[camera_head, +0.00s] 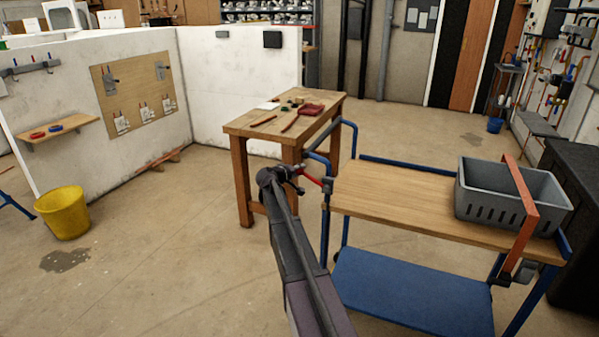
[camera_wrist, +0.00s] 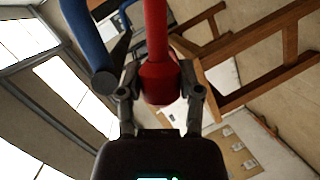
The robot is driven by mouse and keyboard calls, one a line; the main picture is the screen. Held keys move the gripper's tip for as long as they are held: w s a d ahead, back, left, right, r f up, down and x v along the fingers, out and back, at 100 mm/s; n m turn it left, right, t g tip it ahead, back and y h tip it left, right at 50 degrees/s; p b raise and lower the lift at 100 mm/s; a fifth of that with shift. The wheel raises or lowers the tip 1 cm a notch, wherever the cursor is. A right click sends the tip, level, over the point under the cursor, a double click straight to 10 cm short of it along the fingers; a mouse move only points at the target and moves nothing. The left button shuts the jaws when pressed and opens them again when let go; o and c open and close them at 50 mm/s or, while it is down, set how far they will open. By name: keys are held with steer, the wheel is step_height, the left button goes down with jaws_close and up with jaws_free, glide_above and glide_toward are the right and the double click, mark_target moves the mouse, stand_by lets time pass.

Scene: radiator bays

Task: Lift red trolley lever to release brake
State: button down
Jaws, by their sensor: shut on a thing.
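The trolley (camera_head: 395,200) has a blue frame, a wooden top and a blue lower shelf, and stands at the right in the head view. Its red lever (camera_head: 312,178) sticks out from the left end of the frame, towards my gripper (camera_head: 296,180). In the wrist view the red lever (camera_wrist: 156,45) runs down from the top edge and ends in a thicker red grip. My gripper (camera_wrist: 160,90) is shut on that grip, one finger on each side. A blue frame tube (camera_wrist: 88,45) passes just left of the lever. The brake itself cannot be made out.
A grey crate (camera_head: 478,205) sits on the trolley's right end under an orange bar (camera_head: 520,190). A wooden workbench (camera_head: 240,128) with small tools stands behind my gripper. A yellow bucket (camera_head: 63,212) stands at the left. The floor between is clear.

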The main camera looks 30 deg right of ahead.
steer(key=shift+c, duration=1.3)
jaws_free()
steer(key=shift+s+a+r, duration=0.1)
steer(key=s+a+f+g+y+p, duration=0.1)
steer(key=s+a+g+y+p, duration=0.2)
steer(key=s+a, duration=1.4)
steer(key=s+a+f+g+y+p, duration=0.2)
steer(key=s+a+y+p, duration=0.5)
steer(key=s+a, duration=1.1)
steer(key=g+y, duration=0.1)
steer(key=y, duration=0.2)
steer(key=shift+s+f+y, duration=0.3)
